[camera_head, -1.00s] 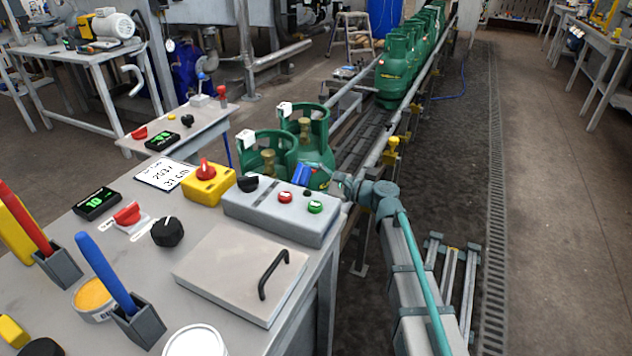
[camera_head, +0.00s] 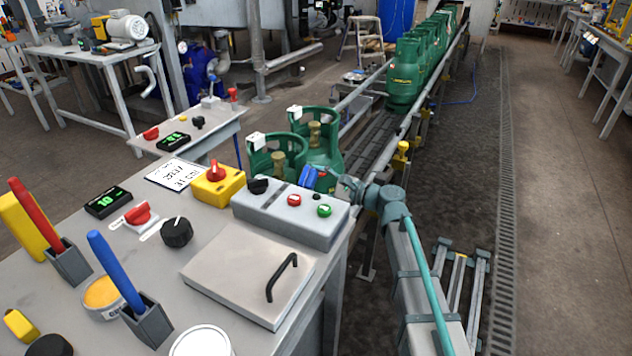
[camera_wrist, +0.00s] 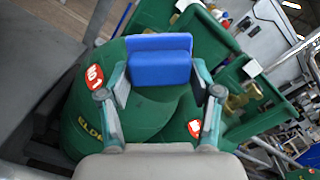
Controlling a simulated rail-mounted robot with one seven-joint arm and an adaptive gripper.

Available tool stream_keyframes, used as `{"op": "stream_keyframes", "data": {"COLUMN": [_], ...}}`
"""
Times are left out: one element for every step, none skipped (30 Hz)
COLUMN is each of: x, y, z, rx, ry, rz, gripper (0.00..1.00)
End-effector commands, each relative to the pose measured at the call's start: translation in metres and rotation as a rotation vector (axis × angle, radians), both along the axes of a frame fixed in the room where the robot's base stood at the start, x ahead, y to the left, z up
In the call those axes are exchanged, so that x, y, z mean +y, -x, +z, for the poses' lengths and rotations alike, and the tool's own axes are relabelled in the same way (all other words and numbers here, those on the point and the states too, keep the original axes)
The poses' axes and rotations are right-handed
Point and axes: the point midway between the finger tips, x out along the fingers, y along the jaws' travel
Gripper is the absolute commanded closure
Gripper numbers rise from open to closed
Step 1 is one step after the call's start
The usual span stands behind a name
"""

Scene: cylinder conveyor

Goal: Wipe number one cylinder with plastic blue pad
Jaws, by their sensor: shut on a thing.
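My gripper (camera_wrist: 158,88) is shut on the blue plastic pad (camera_wrist: 158,60), which spans between its two fingers in the wrist view. Behind the pad is a green gas cylinder (camera_wrist: 75,125) with a red label reading "NO 1". I cannot tell whether the pad touches it. In the head view the pad (camera_head: 308,176) shows in front of two green cylinders (camera_head: 322,155) at the near end of the conveyor. My gripper is mostly hidden there by the control box and my wrist. A second green cylinder with a red label (camera_wrist: 194,128) stands beside the first in the wrist view.
A grey control box (camera_head: 290,214) with red and green buttons stands on the near table (camera_head: 160,270), close to my arm. More green cylinders (camera_head: 405,75) line the conveyor (camera_head: 372,140) farther back. The floor right of the conveyor is mostly clear.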

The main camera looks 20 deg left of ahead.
Motion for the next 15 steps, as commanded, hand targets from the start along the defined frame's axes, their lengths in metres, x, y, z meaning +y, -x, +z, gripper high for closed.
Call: {"op": "stream_keyframes", "data": {"x": [0.0012, 0.0017, 0.0024, 0.0029, 0.0034, 0.0040, 0.0046, 0.0051, 0.0058, 0.0063, 0.0069, 0.0076, 0.0081, 0.0087, 0.0094], "y": [-0.0002, -0.0003, -0.0005, -0.0006, -0.0007, -0.0008, -0.0009, -0.0010, -0.0010, -0.0010, -0.0012, -0.0012, -0.0013, -0.0014, -0.0013], "z": [0.0002, 0.0001, 0.0002, 0.0002, 0.0003, 0.0001, 0.0002, 0.0002, 0.0003, 0.0003, 0.0002, 0.0002, 0.0002, 0.0002, 0.0002], "rx": [0.000, 0.000, 0.000, 0.000, 0.000, 0.000, 0.000, 0.000, 0.000, 0.000, 0.000, 0.000, 0.000, 0.000, 0.000], "ry": [0.000, 0.000, 0.000, 0.000, 0.000, 0.000, 0.000, 0.000, 0.000, 0.000, 0.000, 0.000, 0.000, 0.000, 0.000], "rz": [0.000, 0.000, 0.000, 0.000, 0.000, 0.000, 0.000, 0.000, 0.000, 0.000, 0.000, 0.000, 0.000, 0.000, 0.000], "gripper": [0.64, 0.64, 0.64, 0.64, 0.64, 0.64, 0.64, 0.64, 0.64, 0.64, 0.64, 0.64, 0.64, 0.64, 0.64]}}
